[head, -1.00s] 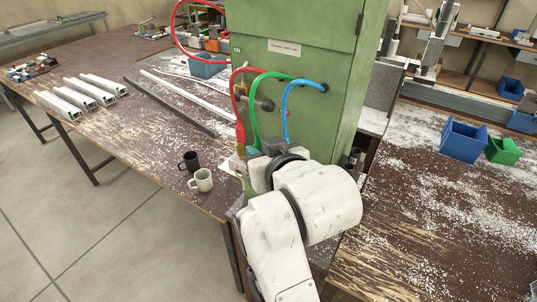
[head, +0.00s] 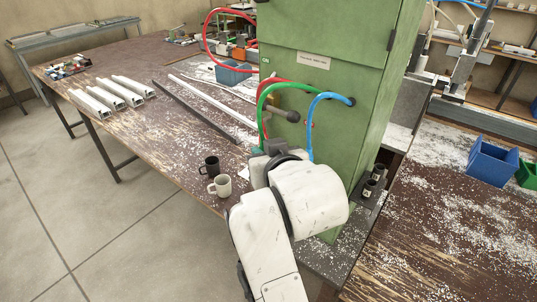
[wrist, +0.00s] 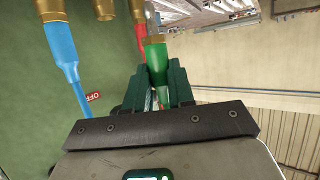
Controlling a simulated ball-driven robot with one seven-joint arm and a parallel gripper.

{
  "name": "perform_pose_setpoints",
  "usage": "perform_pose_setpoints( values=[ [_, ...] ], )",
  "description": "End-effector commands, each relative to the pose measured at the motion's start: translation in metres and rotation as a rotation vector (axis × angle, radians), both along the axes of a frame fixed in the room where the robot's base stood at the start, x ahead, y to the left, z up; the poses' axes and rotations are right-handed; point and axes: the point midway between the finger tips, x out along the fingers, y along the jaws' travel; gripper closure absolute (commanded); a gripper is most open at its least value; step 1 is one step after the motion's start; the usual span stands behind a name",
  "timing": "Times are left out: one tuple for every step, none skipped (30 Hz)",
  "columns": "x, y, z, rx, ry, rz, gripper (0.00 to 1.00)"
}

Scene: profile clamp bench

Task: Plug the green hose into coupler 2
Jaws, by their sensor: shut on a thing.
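The green hose (head: 263,104) arcs from the green cabinet down to my gripper (head: 262,151), which is partly hidden behind my arm in the head view. In the wrist view my gripper (wrist: 158,88) is shut on the green hose's plug (wrist: 157,60), its brass tip pointing up the picture. Brass couplers sit along the top edge there: one holds the blue hose (wrist: 62,45), the middle coupler (wrist: 104,8) is empty, and one has the red hose (wrist: 140,38). The green tip is close beside the red hose. I cannot read the coupler numbers.
The green cabinet (head: 325,85) stands close to my arm. A black mug (head: 210,166) and a white mug (head: 220,186) stand on the bench left of my gripper. Pale profiles (head: 97,103) lie farther left. Blue bin (head: 492,163) is at right.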

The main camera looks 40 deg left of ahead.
Motion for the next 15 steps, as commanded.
perform_pose_setpoints(
  values=[
    [0.0,0.0,0.0,0.001,-0.001,0.0,1.0],
    [0.0,0.0,0.0,0.001,-0.001,0.0,1.0],
    [0.0,0.0,0.0,0.001,-0.001,0.0,1.0],
    [0.0,0.0,0.0,0.001,-0.001,0.0,1.0],
    [0.0,0.0,0.001,0.001,-0.001,0.0,1.0],
    [0.001,0.0,0.0,0.001,-0.001,0.0,1.0],
    [0.001,0.0,0.001,0.001,-0.001,0.0,1.0],
    [0.002,0.0,0.001,0.001,-0.001,0.0,1.0],
    [0.004,0.0,0.001,0.002,-0.001,0.0,1.0],
    [0.005,0.0,0.001,0.002,-0.001,0.0,1.0],
    [0.007,0.0,0.001,0.002,-0.001,0.0,1.0],
    [0.009,0.0,0.001,0.001,-0.002,0.0,1.0],
    [0.01,0.0,0.001,0.001,-0.002,0.0,1.0],
    [0.012,0.0,0.001,0.001,-0.002,0.0,1.0],
    [0.014,-0.001,0.001,0.001,-0.002,-0.001,1.0]
  ],
)
